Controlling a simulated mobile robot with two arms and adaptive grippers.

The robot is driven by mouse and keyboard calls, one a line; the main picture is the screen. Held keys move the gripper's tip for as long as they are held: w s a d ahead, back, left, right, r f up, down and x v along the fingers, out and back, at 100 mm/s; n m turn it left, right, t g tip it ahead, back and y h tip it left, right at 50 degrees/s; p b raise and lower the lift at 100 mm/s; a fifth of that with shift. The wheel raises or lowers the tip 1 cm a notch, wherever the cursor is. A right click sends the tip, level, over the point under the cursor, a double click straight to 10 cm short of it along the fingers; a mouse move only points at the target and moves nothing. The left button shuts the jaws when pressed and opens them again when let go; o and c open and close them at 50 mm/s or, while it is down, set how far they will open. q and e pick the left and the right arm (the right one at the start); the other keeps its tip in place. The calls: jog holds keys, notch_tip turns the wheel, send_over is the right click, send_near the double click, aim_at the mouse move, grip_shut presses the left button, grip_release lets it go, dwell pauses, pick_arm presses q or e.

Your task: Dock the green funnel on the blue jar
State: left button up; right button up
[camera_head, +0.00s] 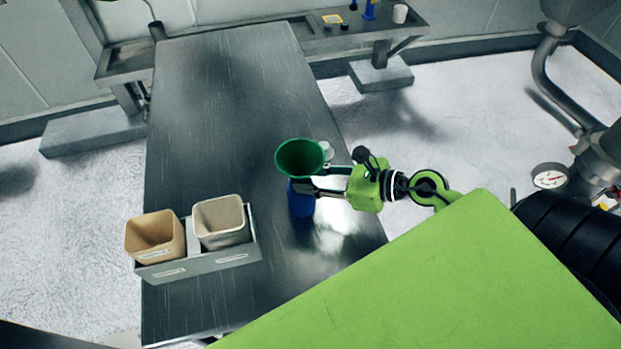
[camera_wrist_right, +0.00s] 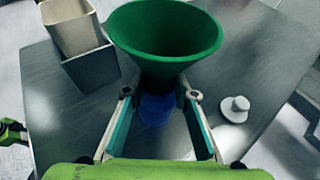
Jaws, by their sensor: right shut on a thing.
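The green funnel (camera_head: 299,157) is held wide mouth up by my right gripper (camera_head: 311,178), which is shut on its lower part. In the right wrist view the funnel (camera_wrist_right: 165,42) narrows down between the two fingertips (camera_wrist_right: 160,94). The blue jar (camera_head: 301,205) stands on the steel table below the funnel. In the right wrist view the jar (camera_wrist_right: 156,112) shows under the fingers, partly covered by the funnel. The funnel's spout is hidden, so I cannot tell whether it is in the jar's mouth or above it.
A grey tray (camera_head: 200,262) at the table's front left holds a tan bin (camera_head: 155,238) and a cream bin (camera_head: 221,221). A small white knobbed piece (camera_wrist_right: 235,109) lies on the table beside the funnel. The table's far part (camera_head: 225,85) is clear.

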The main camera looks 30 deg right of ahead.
jog(key=shift+s+f, duration=0.1)
jog(key=shift+f, duration=0.3)
